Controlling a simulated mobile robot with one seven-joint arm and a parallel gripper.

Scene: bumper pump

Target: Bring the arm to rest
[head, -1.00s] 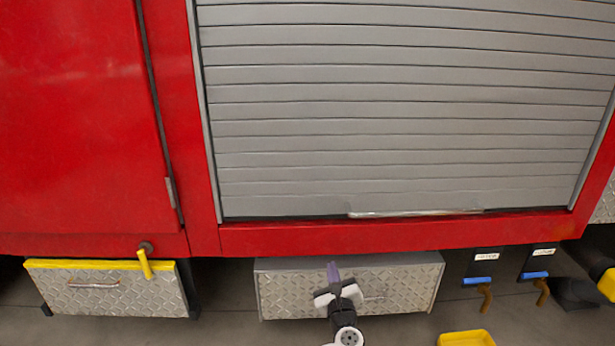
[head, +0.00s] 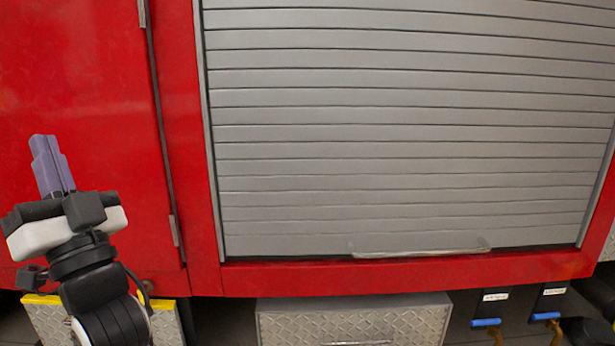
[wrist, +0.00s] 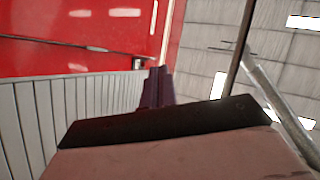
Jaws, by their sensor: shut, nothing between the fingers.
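My gripper (head: 47,150) is raised at the left in the head view, in front of the red panel of the truck. Its purple fingers are together and point up, with nothing between them. My wrist and arm reach up from the lower left of the head view.
A grey roller shutter (head: 400,130) in a red frame fills the centre and right. Below are a yellow-edged tread-plate box (head: 165,325), partly behind my arm, another tread-plate box (head: 355,318) and blue-handled valves (head: 487,322).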

